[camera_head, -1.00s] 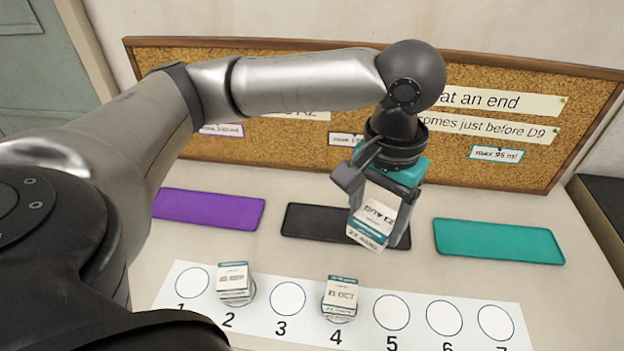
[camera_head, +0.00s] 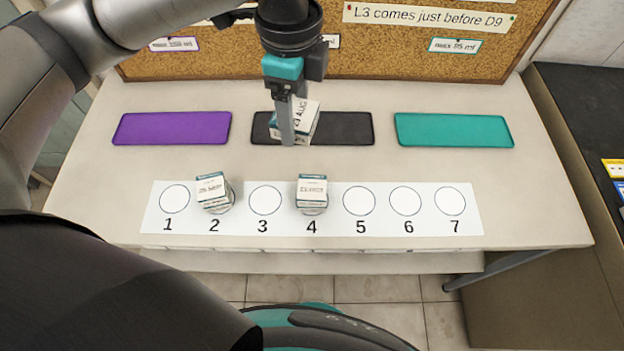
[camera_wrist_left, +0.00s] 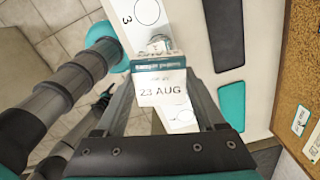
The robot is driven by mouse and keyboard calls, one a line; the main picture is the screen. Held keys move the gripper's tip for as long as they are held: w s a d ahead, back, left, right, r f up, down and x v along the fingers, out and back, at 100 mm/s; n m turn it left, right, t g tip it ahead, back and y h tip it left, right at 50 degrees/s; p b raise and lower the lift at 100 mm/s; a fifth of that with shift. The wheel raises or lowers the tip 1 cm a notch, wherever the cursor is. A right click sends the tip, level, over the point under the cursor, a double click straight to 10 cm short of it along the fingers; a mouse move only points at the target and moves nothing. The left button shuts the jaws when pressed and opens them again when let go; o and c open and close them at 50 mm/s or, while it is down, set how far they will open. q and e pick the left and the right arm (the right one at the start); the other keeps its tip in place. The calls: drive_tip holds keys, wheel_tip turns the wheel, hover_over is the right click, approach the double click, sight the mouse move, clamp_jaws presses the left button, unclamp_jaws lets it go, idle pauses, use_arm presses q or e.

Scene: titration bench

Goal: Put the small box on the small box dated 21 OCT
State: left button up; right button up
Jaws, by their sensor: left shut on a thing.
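My left gripper (camera_head: 290,138) is shut on a small white and teal box (camera_head: 306,118), held above the table in front of the black tray. In the left wrist view this held box (camera_wrist_left: 160,88) shows "23 AUG" between the fingers. The small box dated 21 OCT (camera_head: 311,191) stands on circle 4 of the numbered strip, nearer to me than the held box. Its date is clear only in the earlier head view. In the left wrist view a box top (camera_wrist_left: 158,45) shows partly behind the held one. My right gripper is not in view.
Another small box (camera_head: 213,191) stands on circle 2 of the white strip (camera_head: 334,229); the other circles are empty. Purple (camera_head: 172,128), black (camera_head: 357,127) and teal (camera_head: 454,130) trays lie behind the strip. A corkboard (camera_head: 400,60) stands at the back.

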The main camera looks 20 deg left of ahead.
sight(312, 116)
use_arm(q)
drive_tip(key=m, duration=0.4)
drive_tip(key=shift+d+r+p, duration=0.4)
drive_tip(key=m, duration=0.4)
drive_tip(key=shift+d+r+p, duration=0.25)
drive_tip(key=shift+d+p, duration=0.1)
drive_tip(key=shift+p, duration=0.05)
drive_tip(key=m, duration=0.3)
drive_tip(key=m+p, duration=0.1)
drive_tip(key=shift+d+r+m, duration=0.3)
drive_tip(key=shift+d+m, duration=0.1)
drive_tip(key=shift+d+r+m, duration=0.1)
drive_tip(key=shift+d+m, duration=0.05)
drive_tip(key=shift+m, duration=0.75)
wheel_tip(312, 116, down, 20)
drive_tip(key=b, duration=0.3)
drive_tip(key=shift+b, duration=0.4)
drive_tip(key=o, duration=1.3)
drive_tip(key=shift+o, duration=0.2)
